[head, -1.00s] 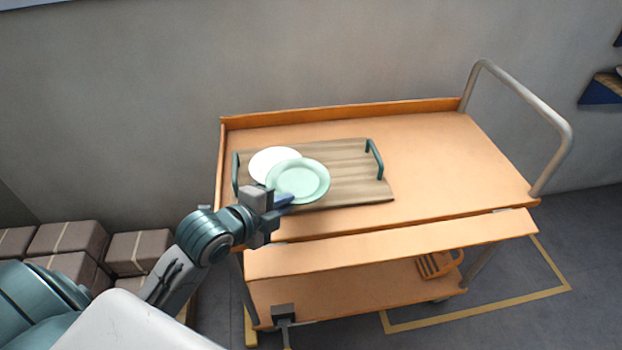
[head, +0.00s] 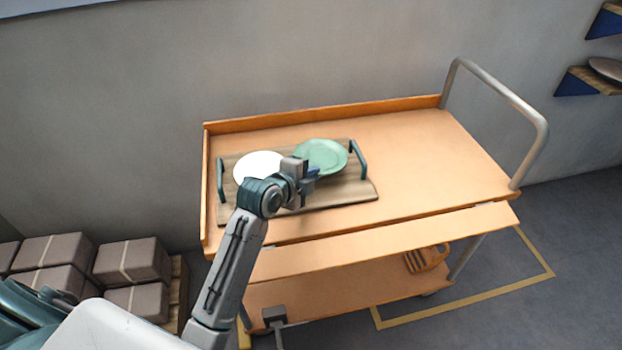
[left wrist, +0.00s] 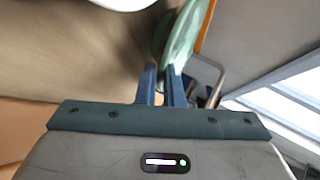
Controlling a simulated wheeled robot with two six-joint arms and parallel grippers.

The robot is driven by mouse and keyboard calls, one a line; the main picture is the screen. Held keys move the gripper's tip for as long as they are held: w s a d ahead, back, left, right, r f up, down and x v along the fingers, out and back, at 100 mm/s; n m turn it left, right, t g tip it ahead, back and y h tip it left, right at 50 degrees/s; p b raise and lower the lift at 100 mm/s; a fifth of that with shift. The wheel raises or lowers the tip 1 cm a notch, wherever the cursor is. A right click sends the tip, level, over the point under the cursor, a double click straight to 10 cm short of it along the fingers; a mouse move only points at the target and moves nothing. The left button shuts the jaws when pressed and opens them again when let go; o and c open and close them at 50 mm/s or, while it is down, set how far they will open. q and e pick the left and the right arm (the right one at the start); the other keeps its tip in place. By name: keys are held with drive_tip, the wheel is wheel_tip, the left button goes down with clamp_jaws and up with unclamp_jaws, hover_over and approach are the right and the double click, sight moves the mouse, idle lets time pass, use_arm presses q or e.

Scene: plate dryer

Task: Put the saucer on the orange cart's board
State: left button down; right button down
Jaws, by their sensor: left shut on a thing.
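My left gripper (head: 312,172) is shut on the rim of a pale green saucer (head: 321,155). The saucer is over the right part of the wooden board (head: 340,192) with two dark green handles; I cannot tell whether it touches the board. In the left wrist view the gripper's blue fingers (left wrist: 164,84) pinch the saucer (left wrist: 184,38), which shows nearly edge-on. A white plate (head: 258,166) lies on the board's left part, partly hidden by the gripper. The board rests on the orange cart (head: 430,165). My right gripper is not in view.
The cart's top is clear to the right of the board. A grey push handle (head: 535,115) rises at its right end. An orange crate-like item (head: 427,258) sits on the lower shelf. Stacked boxes (head: 132,262) stand at left, and wall shelves (head: 590,82) at upper right.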

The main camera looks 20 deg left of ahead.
use_arm(q)
drive_tip(key=shift+f, duration=0.8)
drive_tip(key=shift+f, duration=0.1)
drive_tip(key=c, duration=1.6)
unclamp_jaws()
drive_tip(key=shift+o, duration=0.2)
drive_tip(key=v, duration=1.2)
drive_tip(key=shift+d, duration=0.1)
